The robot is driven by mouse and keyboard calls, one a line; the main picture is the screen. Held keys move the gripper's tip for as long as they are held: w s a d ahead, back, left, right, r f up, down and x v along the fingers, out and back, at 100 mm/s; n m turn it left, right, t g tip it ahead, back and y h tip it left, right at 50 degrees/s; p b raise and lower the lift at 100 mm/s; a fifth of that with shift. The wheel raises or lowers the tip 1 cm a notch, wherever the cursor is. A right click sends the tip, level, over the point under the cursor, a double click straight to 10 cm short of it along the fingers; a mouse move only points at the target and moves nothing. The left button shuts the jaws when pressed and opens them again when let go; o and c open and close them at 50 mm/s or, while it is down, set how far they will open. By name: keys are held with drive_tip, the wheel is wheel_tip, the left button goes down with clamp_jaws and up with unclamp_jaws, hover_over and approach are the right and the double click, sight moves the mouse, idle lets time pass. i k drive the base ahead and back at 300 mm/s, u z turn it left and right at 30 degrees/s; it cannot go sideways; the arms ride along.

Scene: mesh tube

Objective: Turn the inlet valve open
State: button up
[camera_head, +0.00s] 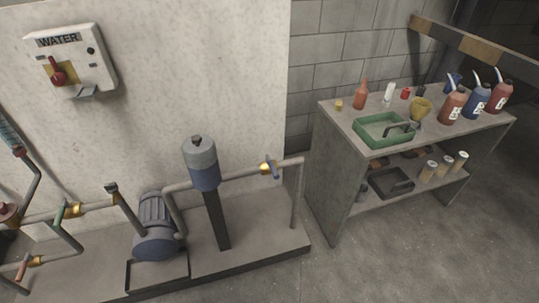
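Several valves sit on the grey pipework; no label shows which one is the inlet valve. A brass valve with a green handle (61,214) is on the pipe left of the blue-grey pump (155,228). A valve with an orange-red handle (22,267) is on a lower pipe at the far left. A brass valve with a blue handle (269,168) is on the pipe right of the blue and grey cylinder (201,163). My gripper is not in view.
A white WATER box (71,58) with a red knob hangs on the wall. The pipework stands on a low concrete plinth (262,245). A workbench (340,160) at right holds a green tray (366,138) and several bottles. The floor in front is clear.

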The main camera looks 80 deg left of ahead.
sight(273, 168)
drive_tip(key=u, duration=2.4)
drive_tip(key=k, duration=0.6)
drive_tip(key=u, duration=0.55)
drive_tip(key=i, duration=1.35)
drive_tip(key=z, duration=0.35)
